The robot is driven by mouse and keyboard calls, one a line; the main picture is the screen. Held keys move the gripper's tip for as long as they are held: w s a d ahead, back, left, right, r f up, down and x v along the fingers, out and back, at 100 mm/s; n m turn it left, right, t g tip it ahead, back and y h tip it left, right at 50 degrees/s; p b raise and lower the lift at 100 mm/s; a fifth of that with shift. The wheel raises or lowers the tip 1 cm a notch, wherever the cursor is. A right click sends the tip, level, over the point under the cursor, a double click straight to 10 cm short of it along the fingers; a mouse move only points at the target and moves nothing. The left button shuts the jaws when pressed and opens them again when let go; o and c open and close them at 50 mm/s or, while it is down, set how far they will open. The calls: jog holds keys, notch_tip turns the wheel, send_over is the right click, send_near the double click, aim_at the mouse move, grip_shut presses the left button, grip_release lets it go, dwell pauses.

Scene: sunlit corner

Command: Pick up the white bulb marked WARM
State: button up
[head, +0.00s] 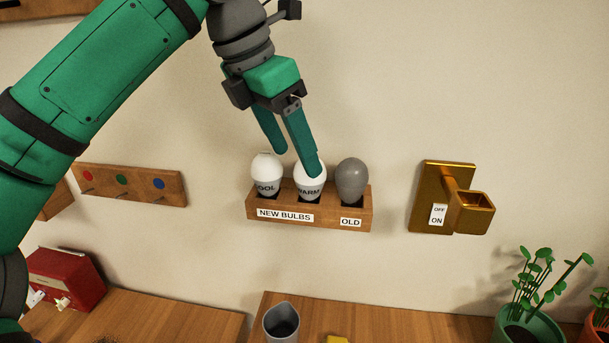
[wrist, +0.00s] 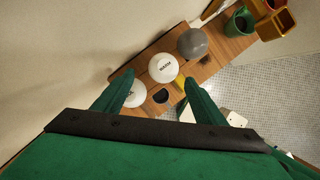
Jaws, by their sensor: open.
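The white bulb marked WARM (head: 308,188) stands upright in the middle of a wooden holder (head: 335,211) on the wall. It also shows in the wrist view (wrist: 163,67), ahead of and between my fingertips. The white COOL bulb (head: 266,176) is to its left and a grey bulb (head: 352,180), above the OLD label, to its right. My gripper (head: 297,164) is open and empty, pointing down at the WARM bulb. In the head view one finger covers part of the WARM bulb; I cannot tell whether it touches. In the wrist view the left finger partly hides the COOL bulb (wrist: 134,96).
A brass socket fixture (head: 445,205) with an OFF/ON label is on the wall to the right. A wooden rack (head: 130,185) with coloured dots is at left. Below are a grey cup (head: 281,323), a red box (head: 64,279) and potted plants (head: 530,322).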

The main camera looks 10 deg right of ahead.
aim_at(310, 183)
jog(key=shift+s+d+f, duration=0.1)
jog(key=shift+d+f, duration=0.3)
jog(key=shift+f, duration=0.1)
jog(key=shift+s+d+f, duration=0.1)
jog(key=shift+d+f, duration=0.15)
jog(key=shift+d, duration=0.3)
jog(key=x, duration=0.4)
jog(key=shift+w+d+f, duration=0.15)
jog(key=shift+w+f, duration=0.2)
jog(key=shift+c, duration=0.6)
jog(key=c, duration=1)
